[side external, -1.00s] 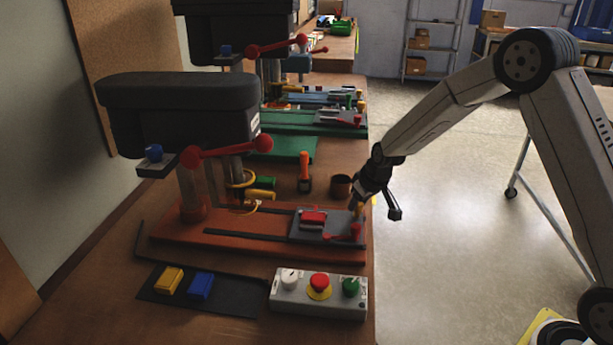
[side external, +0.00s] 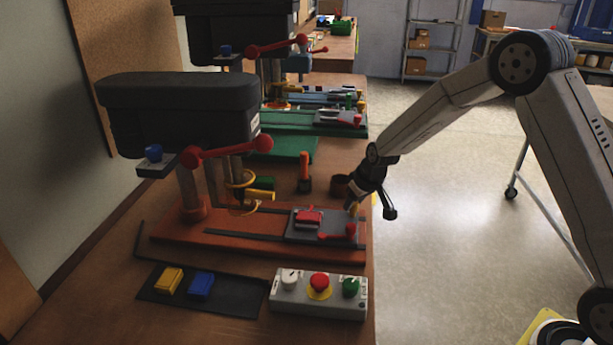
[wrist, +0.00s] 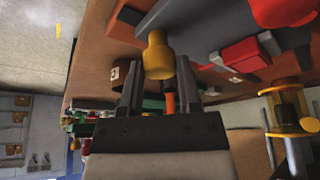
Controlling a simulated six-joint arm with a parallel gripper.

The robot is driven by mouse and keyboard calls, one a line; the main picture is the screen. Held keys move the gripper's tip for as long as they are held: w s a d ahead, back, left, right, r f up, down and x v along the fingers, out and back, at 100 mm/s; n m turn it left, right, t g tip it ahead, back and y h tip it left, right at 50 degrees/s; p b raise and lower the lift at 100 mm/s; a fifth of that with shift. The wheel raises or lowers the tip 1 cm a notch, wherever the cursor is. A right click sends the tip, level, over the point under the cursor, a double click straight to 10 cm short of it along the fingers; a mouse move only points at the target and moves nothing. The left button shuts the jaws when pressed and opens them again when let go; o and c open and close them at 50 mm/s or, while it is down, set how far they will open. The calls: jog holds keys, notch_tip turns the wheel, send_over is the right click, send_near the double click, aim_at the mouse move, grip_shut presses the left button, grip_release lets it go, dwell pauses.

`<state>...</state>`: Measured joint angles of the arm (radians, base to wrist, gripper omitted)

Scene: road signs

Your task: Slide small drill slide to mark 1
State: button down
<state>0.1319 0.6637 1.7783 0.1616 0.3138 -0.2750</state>
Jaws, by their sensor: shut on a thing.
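The grey slide plate (side external: 334,238) sits on the red-orange base (side external: 220,240) of the nearer drill, near the base's right end. It carries a red clamp block (side external: 308,217) and a red knob. My gripper (side external: 355,206) is at the yellow handle on the plate's right side. In the wrist view the yellow handle (wrist: 158,55) stands between my fingers (wrist: 158,88), which are shut on it. I cannot make out mark 1 in either view.
A control box (side external: 318,293) with coloured buttons stands in front. A black mat (side external: 235,298) holds a yellow and a blue block. A brown cup (side external: 340,185) and an orange-handled tool (side external: 304,172) stand behind the base. A second drill with a green base (side external: 300,121) is farther back.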

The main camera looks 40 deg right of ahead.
jog(key=w+a, duration=1.1)
dwell(0.4)
jog(key=shift+c, duration=1.4)
grip_release()
jog(key=shift+r, duration=0.2)
jog(key=shift+v, duration=3.65)
jog(key=shift+s, duration=0.2)
